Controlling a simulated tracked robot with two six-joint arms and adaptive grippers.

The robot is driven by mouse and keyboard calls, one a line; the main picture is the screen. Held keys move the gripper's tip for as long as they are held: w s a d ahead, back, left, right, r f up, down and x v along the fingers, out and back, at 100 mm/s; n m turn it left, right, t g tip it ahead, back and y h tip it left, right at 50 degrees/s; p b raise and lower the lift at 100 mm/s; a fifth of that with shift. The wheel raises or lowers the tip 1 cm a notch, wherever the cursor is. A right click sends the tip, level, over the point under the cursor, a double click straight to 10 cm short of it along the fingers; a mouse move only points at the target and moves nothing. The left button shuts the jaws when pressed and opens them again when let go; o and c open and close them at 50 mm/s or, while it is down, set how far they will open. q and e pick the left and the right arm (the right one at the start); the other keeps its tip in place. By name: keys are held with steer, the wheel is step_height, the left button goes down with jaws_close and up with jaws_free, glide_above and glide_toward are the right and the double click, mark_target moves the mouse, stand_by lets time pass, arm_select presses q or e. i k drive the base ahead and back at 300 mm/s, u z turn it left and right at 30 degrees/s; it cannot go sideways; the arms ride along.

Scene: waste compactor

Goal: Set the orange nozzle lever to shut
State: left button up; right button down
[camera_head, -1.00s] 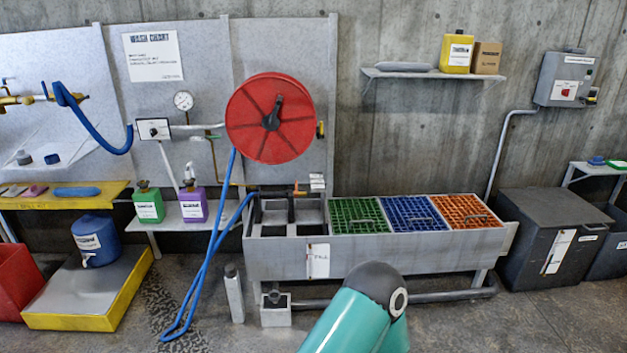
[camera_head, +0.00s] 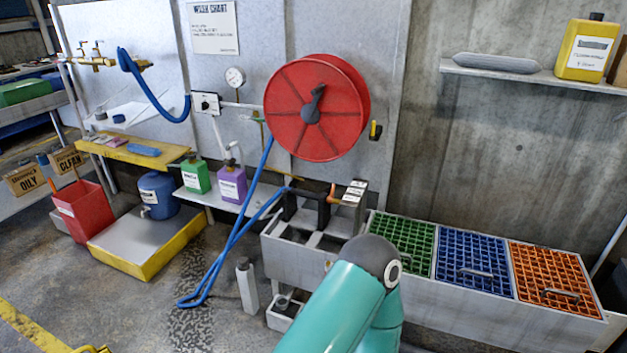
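A small orange lever (camera_head: 332,192) stands roughly upright at the end of the blue hose's nozzle, above the left end of the grey wash trough (camera_head: 450,305). Its exact setting is too small to read. The nozzle rests at a black holder (camera_head: 307,208). Labelled blocks (camera_head: 354,192) stand just right of the lever. The blue hose (camera_head: 236,232) hangs from the red reel (camera_head: 317,107) and loops to the floor. One teal arm link of mine covers the bottom middle, in front of the trough. Neither gripper shows.
Green (camera_head: 403,242), blue (camera_head: 472,266) and orange (camera_head: 552,279) grates cover the trough's right part. A shelf with green (camera_head: 196,178) and purple (camera_head: 231,185) bottles stands left of it. Floor left of the hose is partly clear.

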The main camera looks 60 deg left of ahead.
mark_target(329, 199)
steer(key=u, duration=0.45)
steer(key=i, duration=1.3)
steer(key=u, duration=1.3)
steer(key=i, duration=0.8)
steer(key=u, duration=0.5)
steer(key=k, duration=0.85)
steer(key=u, duration=0.15)
steer(key=i, duration=0.9)
steer(key=z, duration=0.1)
